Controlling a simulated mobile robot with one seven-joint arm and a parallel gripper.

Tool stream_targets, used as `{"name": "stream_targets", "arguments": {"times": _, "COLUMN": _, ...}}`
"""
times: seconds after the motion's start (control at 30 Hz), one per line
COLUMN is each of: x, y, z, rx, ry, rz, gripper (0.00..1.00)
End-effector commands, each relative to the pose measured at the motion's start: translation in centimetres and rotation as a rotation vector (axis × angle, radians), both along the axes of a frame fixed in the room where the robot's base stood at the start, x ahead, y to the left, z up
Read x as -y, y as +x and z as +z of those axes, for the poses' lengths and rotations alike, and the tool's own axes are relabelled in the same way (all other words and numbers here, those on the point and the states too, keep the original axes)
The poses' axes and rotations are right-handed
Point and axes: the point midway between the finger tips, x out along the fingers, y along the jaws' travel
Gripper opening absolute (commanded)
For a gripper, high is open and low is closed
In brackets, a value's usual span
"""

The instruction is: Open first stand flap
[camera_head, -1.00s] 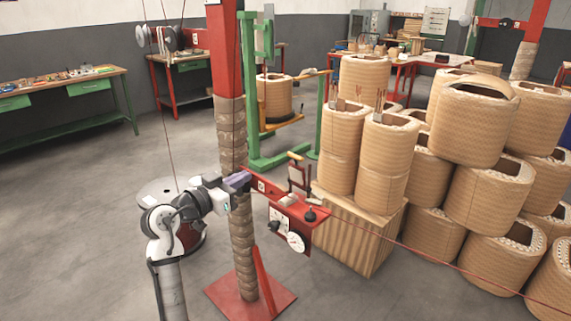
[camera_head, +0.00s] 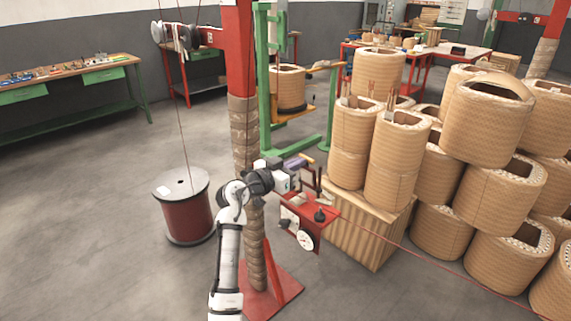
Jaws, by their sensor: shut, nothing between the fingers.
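The first stand is a red post (camera_head: 238,60) wrapped in tan material on a red base plate (camera_head: 272,290). A red panel (camera_head: 322,216) with round dials (camera_head: 305,240) and a black knob (camera_head: 319,215) juts from its right side. Upright parts, likely the flap (camera_head: 308,178), stand above the panel; they are small and I cannot tell the flap's angle. My gripper (camera_head: 306,162) is shut and empty, at the upper left of these parts. I cannot tell whether it touches them. My white arm crosses in front of the post.
A dark red wire spool (camera_head: 189,220) stands on the floor left of the post. A wooden crate (camera_head: 365,230) bearing tan coils (camera_head: 398,160) stands close on the right, with stacked coils beyond. A red wire runs from the panel to the lower right.

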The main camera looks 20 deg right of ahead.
Motion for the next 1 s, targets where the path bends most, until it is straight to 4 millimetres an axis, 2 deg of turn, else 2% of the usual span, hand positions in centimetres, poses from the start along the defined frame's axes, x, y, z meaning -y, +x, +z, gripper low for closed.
{"name": "stream_targets", "arguments": {"times": 0.43, "x": 0.5, "y": 0.2, "z": 0.1, "rx": -0.001, "ry": 0.005, "rz": 0.0, "gripper": 0.0}}
{"name": "stream_targets", "arguments": {"times": 0.57, "x": 1.3, "y": 0.4, "z": 0.9, "rx": -0.019, "ry": 0.069, "rz": -0.003, "gripper": 0.0}}
{"name": "stream_targets", "arguments": {"times": 0.7, "x": 2.4, "y": 0.8, "z": 0.5, "rx": -0.031, "ry": 0.097, "rz": -0.001, "gripper": 0.0}}
{"name": "stream_targets", "arguments": {"times": 1.0, "x": 2.6, "y": 0.9, "z": 0.9, "rx": -0.033, "ry": 0.096, "rz": 0.0, "gripper": 0.0}}
